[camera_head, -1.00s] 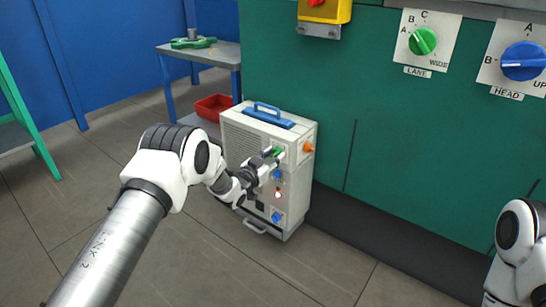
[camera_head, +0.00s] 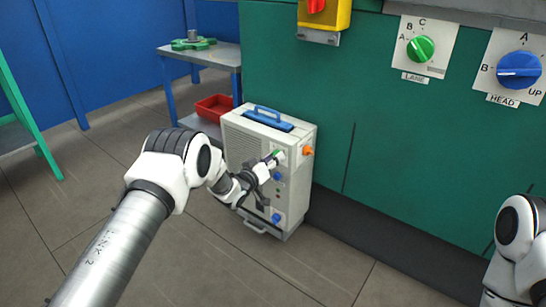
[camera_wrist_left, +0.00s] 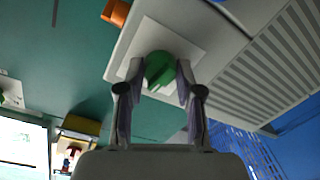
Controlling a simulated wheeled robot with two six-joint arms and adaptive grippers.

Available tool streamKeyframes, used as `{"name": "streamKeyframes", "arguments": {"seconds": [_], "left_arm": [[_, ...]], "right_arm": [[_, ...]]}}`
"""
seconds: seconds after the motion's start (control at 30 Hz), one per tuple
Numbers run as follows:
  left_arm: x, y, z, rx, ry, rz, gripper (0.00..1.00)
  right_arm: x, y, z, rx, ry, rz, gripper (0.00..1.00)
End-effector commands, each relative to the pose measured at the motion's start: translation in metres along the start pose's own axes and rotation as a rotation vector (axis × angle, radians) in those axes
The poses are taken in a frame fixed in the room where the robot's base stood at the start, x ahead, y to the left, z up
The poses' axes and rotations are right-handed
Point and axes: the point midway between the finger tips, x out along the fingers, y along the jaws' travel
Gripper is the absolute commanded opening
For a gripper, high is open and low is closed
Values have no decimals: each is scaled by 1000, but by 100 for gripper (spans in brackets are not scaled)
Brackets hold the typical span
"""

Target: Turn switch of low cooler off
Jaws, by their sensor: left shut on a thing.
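The low cooler (camera_head: 242,137) is a pale box with a blue top handle, standing on the floor against the green wall. Its front panel carries a green switch knob (camera_head: 280,154) near the top, an orange knob (camera_head: 308,151) and blue knobs below. My left gripper (camera_head: 272,160) is at the green knob. In the left wrist view, the gripper (camera_wrist_left: 158,78) has its two fingers on either side of the green knob (camera_wrist_left: 159,69), shut on it, in front of a white plate. The knob's markings are not readable. My right gripper is out of view; only part of my right arm shows.
Above are a green LANE knob (camera_head: 421,49), a blue HEAD knob (camera_head: 518,70) and a yellow box (camera_head: 324,17) with a red switch. A red tray (camera_head: 214,107) and a table (camera_head: 209,57) stand behind the cooler. The floor in front is clear.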

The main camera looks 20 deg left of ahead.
Motion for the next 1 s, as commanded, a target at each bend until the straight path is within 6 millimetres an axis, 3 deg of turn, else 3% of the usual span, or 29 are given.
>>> {"name": "streamKeyframes", "arguments": {"seconds": [0.7, 1.0], "left_arm": [[0, 0, -2, -669, -46, 5, 0], [0, -1, -2, -875, -60, 7, 0]], "right_arm": [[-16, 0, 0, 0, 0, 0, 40], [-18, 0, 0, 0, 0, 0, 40]]}}
